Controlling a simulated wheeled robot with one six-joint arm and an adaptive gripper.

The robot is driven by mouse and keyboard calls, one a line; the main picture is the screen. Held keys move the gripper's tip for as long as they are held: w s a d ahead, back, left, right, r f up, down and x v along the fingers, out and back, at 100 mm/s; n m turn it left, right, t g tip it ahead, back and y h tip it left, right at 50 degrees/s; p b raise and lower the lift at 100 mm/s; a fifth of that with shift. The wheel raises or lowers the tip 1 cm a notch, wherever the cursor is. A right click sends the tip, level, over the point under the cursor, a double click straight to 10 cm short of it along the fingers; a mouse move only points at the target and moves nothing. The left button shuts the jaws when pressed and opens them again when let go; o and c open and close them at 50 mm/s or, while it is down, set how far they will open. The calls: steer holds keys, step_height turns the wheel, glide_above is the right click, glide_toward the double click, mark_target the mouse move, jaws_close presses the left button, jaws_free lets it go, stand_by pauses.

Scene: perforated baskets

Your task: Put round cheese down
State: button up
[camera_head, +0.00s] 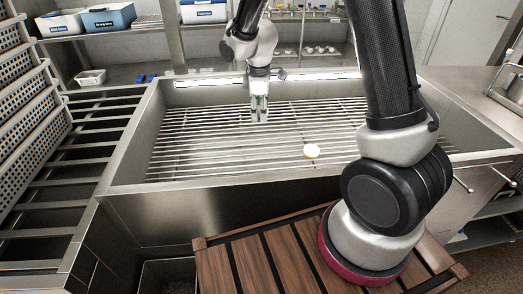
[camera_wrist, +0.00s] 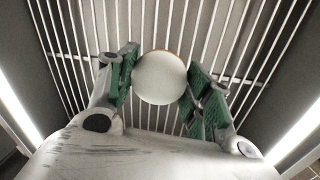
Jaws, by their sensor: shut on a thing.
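A round, pale cheese (camera_wrist: 161,77) sits between the two green-padded fingers of my gripper (camera_wrist: 160,92) in the wrist view, its flat face toward the camera. My gripper is shut on it. In the head view my gripper (camera_head: 259,109) points down over the back middle part of the metal grate (camera_head: 200,150); the held cheese is hard to make out there. Another small round whitish piece (camera_head: 312,151) lies on the grate, right of and nearer than my gripper, apart from it. The gap between my fingertips and the bars cannot be judged exactly.
The grate lies inside a steel basin (camera_head: 160,188) with raised walls. Perforated baskets (camera_head: 22,95) stand at the left beside a slatted rack (camera_head: 75,150). Blue-and-white boxes (camera_head: 108,17) sit on a shelf behind. Much of the grate's left side is clear.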

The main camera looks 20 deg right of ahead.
steer(key=s+a+f+n+y, duration=0.1)
steer(key=s+a+f+n, duration=0.2)
steer(key=n, duration=0.8)
glide_toward(259, 160)
steer(key=f, duration=0.6)
steer(key=shift+w+a+f, duration=0.1)
steer(key=shift+w+f, duration=0.15)
steer(key=shift+w, duration=0.1)
steer(key=shift+f, duration=0.15)
steer(key=o, duration=1.1)
